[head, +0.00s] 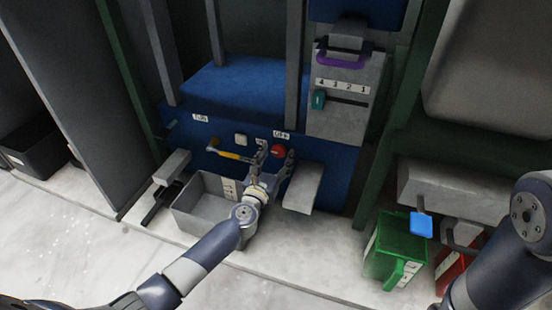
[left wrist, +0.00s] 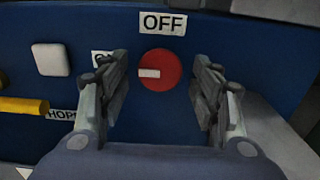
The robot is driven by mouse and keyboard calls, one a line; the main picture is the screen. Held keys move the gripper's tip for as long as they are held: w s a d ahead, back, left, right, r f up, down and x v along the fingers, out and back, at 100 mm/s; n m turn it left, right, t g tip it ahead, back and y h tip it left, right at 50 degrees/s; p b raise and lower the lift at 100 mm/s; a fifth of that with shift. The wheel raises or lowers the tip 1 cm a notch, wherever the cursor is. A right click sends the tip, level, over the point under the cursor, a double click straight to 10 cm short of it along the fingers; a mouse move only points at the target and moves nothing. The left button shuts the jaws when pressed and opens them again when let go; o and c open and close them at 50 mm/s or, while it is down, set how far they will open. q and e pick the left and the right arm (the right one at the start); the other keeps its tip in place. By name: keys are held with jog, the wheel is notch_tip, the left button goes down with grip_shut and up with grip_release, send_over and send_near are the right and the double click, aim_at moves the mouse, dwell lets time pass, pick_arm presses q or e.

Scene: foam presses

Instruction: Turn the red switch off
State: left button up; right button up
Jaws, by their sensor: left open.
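The red switch (left wrist: 172,62) is a round knob on the blue front panel. Its white mark points left, toward a label partly hidden by a finger; the OFF label (left wrist: 163,23) is above it. In the head view, the red switch (head: 278,151) sits just below its OFF label (head: 282,135). My left gripper (head: 275,157) is open in front of the switch. In the left wrist view, the fingers (left wrist: 160,72) stand on either side of the knob, with visible gaps. My right arm shows at the right edge; its gripper is out of view.
A yellow handle (head: 233,156) and a white square button (head: 240,140) are left of the switch. A grey bin (head: 190,216) stands under my left wrist. A grey block (head: 304,187) juts out at right. Green (head: 400,240) and red (head: 450,270) containers stand farther right.

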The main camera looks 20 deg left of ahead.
pick_arm(q)
jog(key=shift+c, duration=0.3)
jog(key=c, duration=1)
